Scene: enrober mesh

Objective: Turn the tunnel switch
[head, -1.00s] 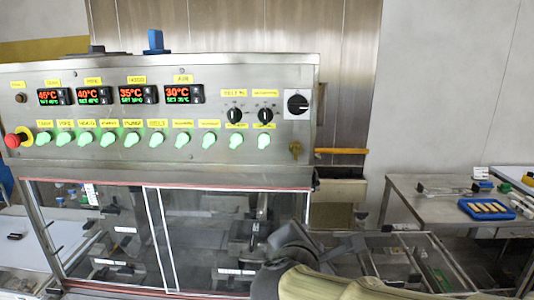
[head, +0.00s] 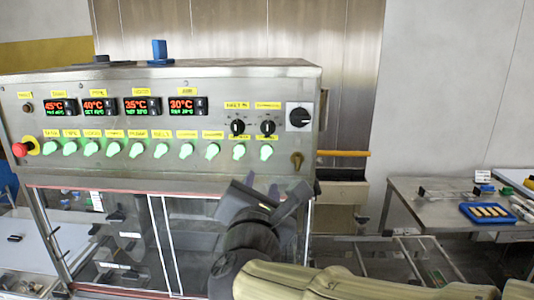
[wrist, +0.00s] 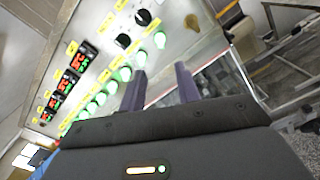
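The control panel (head: 225,105) carries a row of green-lit switches (head: 137,150) under small yellow labels. The labels are too blurred to tell which one is the tunnel switch. All the lit switches look alike, with slightly tilted knobs. My gripper (head: 272,196) is in front of the machine, below the right end of the row, apart from the panel. In the wrist view its two fingers (wrist: 160,88) are spread with nothing between them. The nearest green switches (wrist: 141,57) show just beyond the fingertips.
Two black selector knobs (head: 237,127) and a larger black rotary switch (head: 299,117) sit above the row's right end. A red emergency button (head: 20,150) is at the left. A brass key switch (head: 296,159) and the glass-fronted cabinet (head: 185,240) lie close to my gripper.

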